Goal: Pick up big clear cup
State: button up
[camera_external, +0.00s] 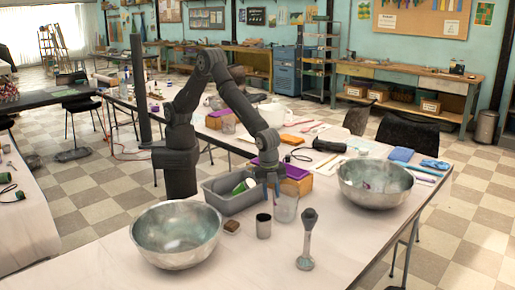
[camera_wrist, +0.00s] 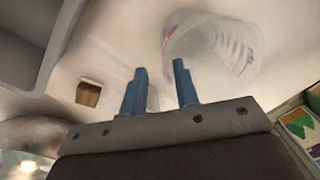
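The big clear cup (camera_external: 287,208) stands upright on the white table, right of the small metal cup (camera_external: 263,227). In the wrist view the clear cup (camera_wrist: 215,45) shows as a see-through rounded shape, beyond my fingertips and a little to the right. My gripper (camera_external: 271,187) is above and just left of the clear cup in the external view. Its two blue fingers (camera_wrist: 159,75) are apart, with nothing seen held between them. Whether a finger touches the cup cannot be told.
A grey bin (camera_external: 232,203) with a green-and-white item is left of my gripper. A brown block (camera_external: 232,227) and metal bowl (camera_external: 176,235) are at front left. A grey handled tool (camera_external: 307,240) stands right of the cup, with another metal bowl (camera_external: 375,184) beyond.

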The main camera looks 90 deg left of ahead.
aim_at(274, 203)
jog(key=f, duration=0.3)
jog(key=w+f, duration=0.1)
jog(key=f, duration=0.1)
jog(key=shift+s, duration=0.1)
grip_shut()
